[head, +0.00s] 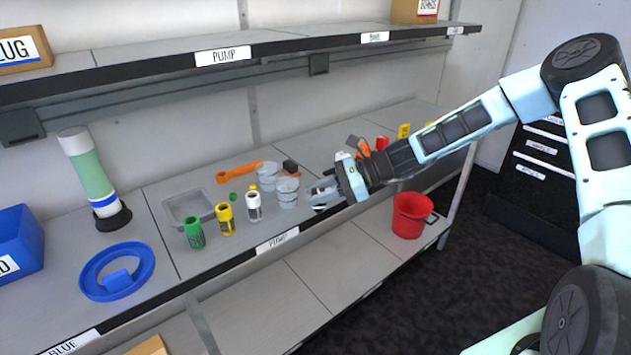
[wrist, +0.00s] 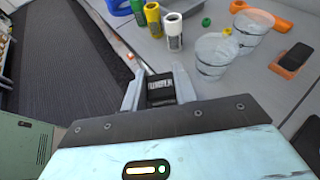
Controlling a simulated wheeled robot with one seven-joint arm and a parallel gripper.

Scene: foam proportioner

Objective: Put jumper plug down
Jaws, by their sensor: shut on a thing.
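My gripper (head: 324,192) is shut on the jumper plug (wrist: 161,92), a small black block with pale lettering that sits between the two fingers in the wrist view. In the head view my gripper is at the front edge of the middle shelf (head: 330,228), just right of two clear cups. The plug is hard to make out in the head view. I cannot tell whether it touches the shelf.
Clear cups (head: 287,192), white (head: 254,207), yellow (head: 226,219) and green (head: 194,233) bottles, a grey tray (head: 188,207) and an orange tool (head: 238,172) stand left of my gripper. A red bucket (head: 411,215) is on the lower shelf.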

